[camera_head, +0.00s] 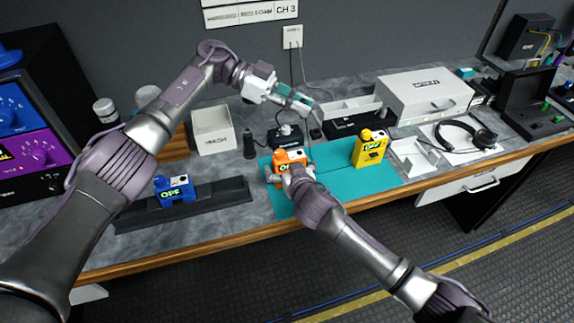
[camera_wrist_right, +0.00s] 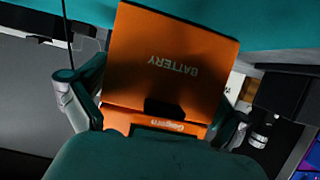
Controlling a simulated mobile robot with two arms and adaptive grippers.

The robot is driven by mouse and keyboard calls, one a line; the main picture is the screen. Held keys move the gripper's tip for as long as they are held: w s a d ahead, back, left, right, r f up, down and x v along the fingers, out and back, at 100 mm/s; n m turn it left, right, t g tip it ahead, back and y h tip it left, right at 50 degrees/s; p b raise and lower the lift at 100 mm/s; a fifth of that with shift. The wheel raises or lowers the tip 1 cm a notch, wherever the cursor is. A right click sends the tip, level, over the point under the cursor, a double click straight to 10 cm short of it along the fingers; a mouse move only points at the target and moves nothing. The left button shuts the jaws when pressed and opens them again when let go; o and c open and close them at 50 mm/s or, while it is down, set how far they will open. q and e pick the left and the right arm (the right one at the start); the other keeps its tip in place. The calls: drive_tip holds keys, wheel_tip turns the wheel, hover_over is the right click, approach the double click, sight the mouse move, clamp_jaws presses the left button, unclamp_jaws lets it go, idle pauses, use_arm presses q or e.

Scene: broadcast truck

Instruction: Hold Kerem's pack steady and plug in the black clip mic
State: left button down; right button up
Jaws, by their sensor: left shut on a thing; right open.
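An orange pack (camera_head: 291,160) with an "OFF" display stands on the teal mat (camera_head: 340,190). In the right wrist view the orange pack (camera_wrist_right: 170,65) shows "BATTERY" and a small name label, both upside down; I cannot read the name surely. My right gripper (camera_head: 287,176) is open, its fingers on either side of this pack in the right wrist view (camera_wrist_right: 155,110). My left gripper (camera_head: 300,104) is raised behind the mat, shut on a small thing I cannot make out. I cannot pick out the black clip mic.
A yellow pack (camera_head: 370,148) stands on the mat's right part. A blue pack (camera_head: 174,190) sits in a black rack (camera_head: 215,203) at left. A white bin (camera_head: 211,130), a grey case (camera_head: 425,95) and headphones (camera_head: 465,133) stand around. A dark device with a cable stands behind the mat.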

sight(301, 117)
drive_tip(key=shift+w, duration=0.1)
drive_tip(key=shift+c, duration=0.3)
drive_tip(key=c, duration=1)
drive_tip(key=shift+c, duration=0.2)
use_arm(q)
drive_tip(key=s+d+f+n+t, duration=0.2)
drive_tip(key=d+f+n+t, duration=0.2)
drive_tip(key=f, duration=0.2)
drive_tip(key=a+n+t, duration=0.1)
drive_tip(key=t, duration=0.1)
drive_tip(key=w+a+r+n+t+y, duration=0.1)
drive_tip(key=n+t, duration=0.1)
drive_tip(key=w+a+n+t, duration=0.1)
drive_tip(key=n+t, duration=0.1)
drive_tip(key=shift+a+r, duration=0.2)
drive_tip(key=shift+a, duration=0.1)
use_arm(e)
drive_tip(key=shift+f, duration=0.1)
use_arm(q)
drive_tip(key=shift+w+a+r+n+t+y, duration=0.2)
drive_tip(key=shift+a+n+t+y, duration=0.25)
drive_tip(key=shift+n+t, duration=0.2)
